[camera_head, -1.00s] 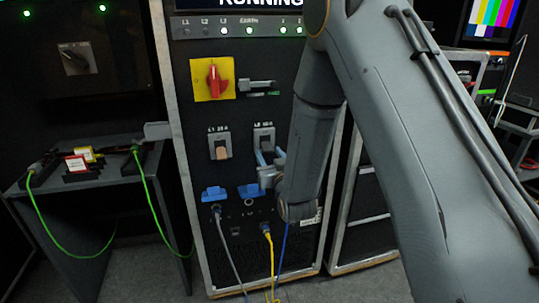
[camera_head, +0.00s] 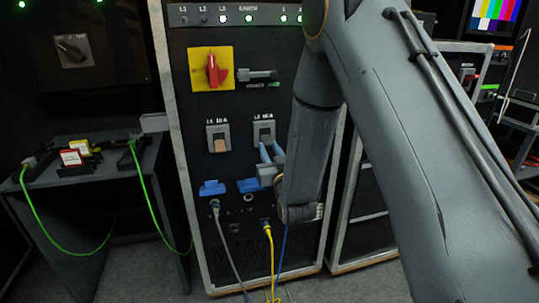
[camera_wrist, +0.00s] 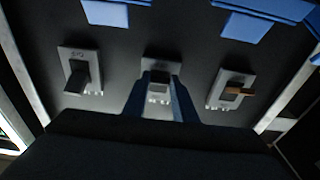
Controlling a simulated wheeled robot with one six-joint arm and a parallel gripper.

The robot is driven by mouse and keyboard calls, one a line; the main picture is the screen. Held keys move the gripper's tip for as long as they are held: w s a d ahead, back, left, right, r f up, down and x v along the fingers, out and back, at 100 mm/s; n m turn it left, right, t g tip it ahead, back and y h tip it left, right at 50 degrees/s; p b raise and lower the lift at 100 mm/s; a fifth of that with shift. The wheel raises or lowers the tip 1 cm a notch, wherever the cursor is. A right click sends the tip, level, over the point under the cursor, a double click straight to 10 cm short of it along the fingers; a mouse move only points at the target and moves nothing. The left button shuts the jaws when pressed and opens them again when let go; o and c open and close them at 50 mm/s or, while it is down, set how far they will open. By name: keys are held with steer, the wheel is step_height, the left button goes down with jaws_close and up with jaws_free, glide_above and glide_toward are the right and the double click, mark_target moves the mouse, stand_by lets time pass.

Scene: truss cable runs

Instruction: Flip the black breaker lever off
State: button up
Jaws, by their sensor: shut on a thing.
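The middle breaker (camera_head: 263,131), marked L2, is a grey plate on the black panel. Its dark lever (camera_wrist: 159,77) shows between my fingertips in the wrist view. My gripper (camera_head: 270,152) has blue fingers, which reach up to this breaker from below in the head view. They are shut on the lever; it also shows in the wrist view (camera_wrist: 158,88). Another breaker with a black lever (camera_wrist: 78,73) is at left in the wrist view; my arm hides it in the head view. The L1 breaker has a tan lever (camera_head: 220,146), seen at right in the wrist view (camera_wrist: 240,92).
A red rotary switch (camera_head: 213,70) on a yellow plate and a grey handle (camera_head: 257,75) are above the breakers. Blue sockets (camera_head: 212,188) and plugged cables (camera_head: 268,240) are below. A small table (camera_head: 95,170) with green cables stands at left.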

steer(key=shift+f+t+b, duration=0.25)
steer(key=shift+t+b, duration=0.15)
steer(key=shift+b, duration=0.3)
steer(key=o, duration=1.1)
steer(key=shift+c, duration=0.2)
steer(key=v, duration=0.7)
steer(key=shift+s+b, duration=0.35)
steer(key=shift+b, duration=0.05)
